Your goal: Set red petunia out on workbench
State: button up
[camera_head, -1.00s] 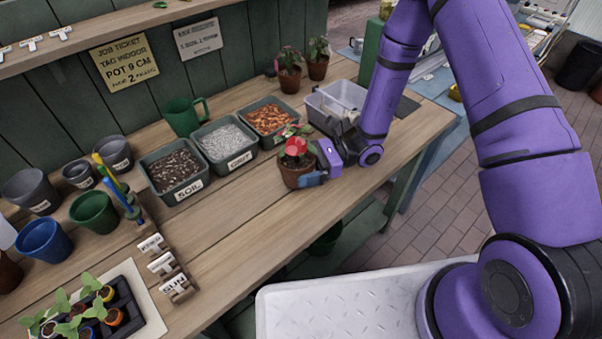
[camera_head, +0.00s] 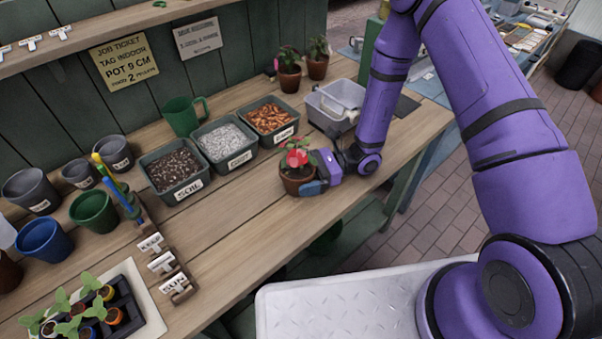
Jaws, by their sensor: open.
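The red petunia (camera_head: 297,158) is a red-flowered plant with green leaves in a brown terracotta pot (camera_head: 293,182). The pot stands upright on the wooden workbench (camera_head: 240,232), near its front edge and in front of the right-hand bins. My gripper (camera_head: 308,186) is open at the pot's right side. One blue fingertip shows low against the front right of the pot; the other finger is hidden behind the pot or plant. I cannot tell whether the fingers touch the pot.
Bins of soil (camera_head: 174,168), grit (camera_head: 226,142) and bark (camera_head: 270,118) stand behind the pot. A grey tub (camera_head: 338,100) is behind my gripper. Two potted plants (camera_head: 289,78) stand at the back. The bench left of the petunia is clear up to the label rack (camera_head: 165,265).

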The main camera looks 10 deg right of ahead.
jog(key=v, duration=1.2)
